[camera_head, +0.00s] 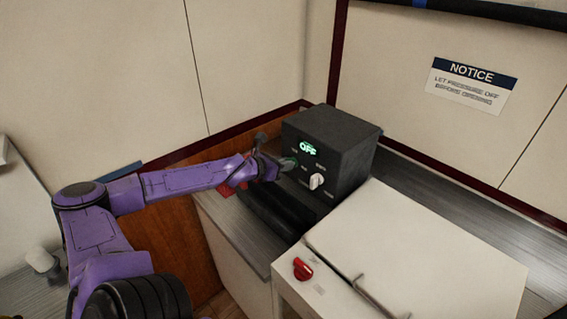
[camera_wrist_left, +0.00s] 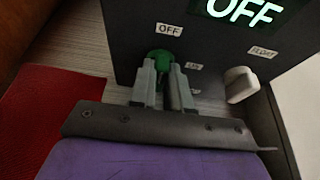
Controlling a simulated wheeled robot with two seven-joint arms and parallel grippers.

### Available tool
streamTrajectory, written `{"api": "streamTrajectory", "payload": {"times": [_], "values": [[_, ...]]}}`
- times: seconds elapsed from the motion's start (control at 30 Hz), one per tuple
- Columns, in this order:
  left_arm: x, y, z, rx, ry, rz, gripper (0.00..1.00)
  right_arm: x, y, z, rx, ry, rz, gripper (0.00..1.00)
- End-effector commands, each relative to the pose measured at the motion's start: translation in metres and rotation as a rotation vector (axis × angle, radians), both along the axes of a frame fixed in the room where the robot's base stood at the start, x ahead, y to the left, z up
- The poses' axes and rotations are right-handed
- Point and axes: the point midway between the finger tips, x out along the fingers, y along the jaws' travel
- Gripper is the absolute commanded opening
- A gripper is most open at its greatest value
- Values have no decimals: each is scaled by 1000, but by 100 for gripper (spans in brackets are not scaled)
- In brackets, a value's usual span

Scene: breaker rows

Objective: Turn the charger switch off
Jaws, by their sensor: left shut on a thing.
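The charger is a black box (camera_head: 345,140) on the counter, with a lit green display (camera_head: 308,147) reading OFF. The display also shows in the left wrist view (camera_wrist_left: 243,10). A green knob (camera_wrist_left: 165,57) sits on its front face, with an OFF label (camera_wrist_left: 170,32) above it and a smaller label to its right. My left gripper (camera_head: 283,164) is at the left of the box's front, shut on the green knob. Its two grey fingers (camera_wrist_left: 163,72) partly hide the knob. A white knob (camera_head: 317,181) stands to the right, apart from the fingers. My right gripper is not in view.
A white cabinet with a red knob (camera_head: 302,268) and a bar handle (camera_head: 375,298) stands in front and to the right of the box. A notice sign (camera_head: 470,85) hangs on the right wall. Bare grey counter (camera_head: 245,235) lies at the box's left front.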

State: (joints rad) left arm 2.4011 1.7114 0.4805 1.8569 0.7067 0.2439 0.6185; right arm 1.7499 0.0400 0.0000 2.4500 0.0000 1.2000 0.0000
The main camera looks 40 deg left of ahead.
Motion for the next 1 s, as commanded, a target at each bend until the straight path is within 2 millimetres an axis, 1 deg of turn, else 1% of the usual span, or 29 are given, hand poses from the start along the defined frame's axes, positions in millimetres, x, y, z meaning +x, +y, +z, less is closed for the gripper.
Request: {"api": "streamTrajectory", "payload": {"times": [0.27, 0.3, 0.37, 0.67, 0.77, 0.87, 0.9, 0.93, 1.0], "values": [[0, -1, -1, -3, 2, -1, 0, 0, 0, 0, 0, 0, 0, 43], [0, -1, -1, -3, 2, -1, 23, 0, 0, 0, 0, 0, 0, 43], [0, -1, -1, -3, 2, 0, 43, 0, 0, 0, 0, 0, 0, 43], [-3, 2, -1, -2, 2, 4, 43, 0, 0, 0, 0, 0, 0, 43], [-8, 2, 4, -5, 4, 4, 43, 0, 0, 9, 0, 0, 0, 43], [-23, 4, 15, -9, 6, 7, 43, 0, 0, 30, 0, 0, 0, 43], [-31, 5, 19, -7, 7, 7, 43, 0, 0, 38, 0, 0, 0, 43], [-37, 4, 18, -8, 8, 6, 43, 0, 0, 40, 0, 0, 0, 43], [-51, 6, 24, -6, 10, 6, 43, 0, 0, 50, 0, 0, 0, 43]]}}
